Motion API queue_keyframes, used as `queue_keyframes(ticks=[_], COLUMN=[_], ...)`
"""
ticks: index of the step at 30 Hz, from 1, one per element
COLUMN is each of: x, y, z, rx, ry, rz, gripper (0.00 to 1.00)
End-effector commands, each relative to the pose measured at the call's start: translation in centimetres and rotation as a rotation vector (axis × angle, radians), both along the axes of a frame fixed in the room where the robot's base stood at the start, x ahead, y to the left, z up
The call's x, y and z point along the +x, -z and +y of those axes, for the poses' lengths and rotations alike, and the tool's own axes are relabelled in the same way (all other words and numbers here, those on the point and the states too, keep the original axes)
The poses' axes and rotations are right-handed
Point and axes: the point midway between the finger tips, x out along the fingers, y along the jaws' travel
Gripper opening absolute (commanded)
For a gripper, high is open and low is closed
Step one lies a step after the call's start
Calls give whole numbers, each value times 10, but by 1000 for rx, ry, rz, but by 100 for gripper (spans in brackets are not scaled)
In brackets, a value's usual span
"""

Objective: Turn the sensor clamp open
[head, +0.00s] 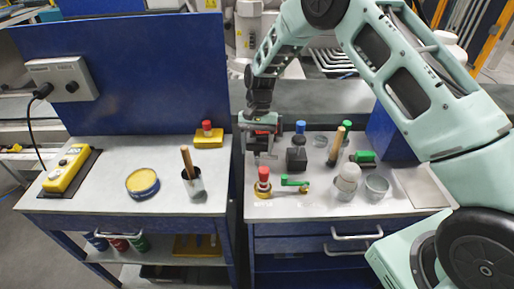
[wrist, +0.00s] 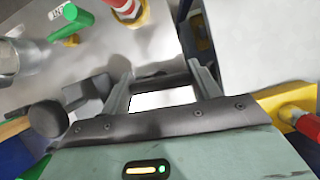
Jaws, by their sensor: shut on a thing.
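My gripper (head: 262,150) hangs over the left edge of the right-hand table, pointing down. In the wrist view, its two grey fingers (wrist: 163,80) stand on either side of a dark bar (wrist: 163,77), on which they are shut. No label shows which thing is the sensor clamp; the bar may be part of it. A dark block (head: 297,158) with a round black knob stands just right of my gripper. In the wrist view, the block (wrist: 88,92) and knob (wrist: 46,118) lie left of the fingers. I cannot tell whether the bar joins this block.
A red-topped part with a yellow base (head: 263,185) and a green-handled valve (head: 292,181) lie in front. Cups, a wooden-handled tool (head: 336,145) and green parts crowd the right. A gap separates the left table, holding a yellow block (head: 208,139) and a yellow tin (head: 142,183).

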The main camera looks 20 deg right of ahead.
Motion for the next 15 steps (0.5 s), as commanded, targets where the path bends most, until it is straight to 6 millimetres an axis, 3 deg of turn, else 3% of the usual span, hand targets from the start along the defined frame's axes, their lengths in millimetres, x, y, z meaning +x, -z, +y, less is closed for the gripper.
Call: queue_keyframes(ticks=[15], x=[1], y=[-1], z=[0], rx=[0], ry=[-133], rz=[-3], gripper=[39])
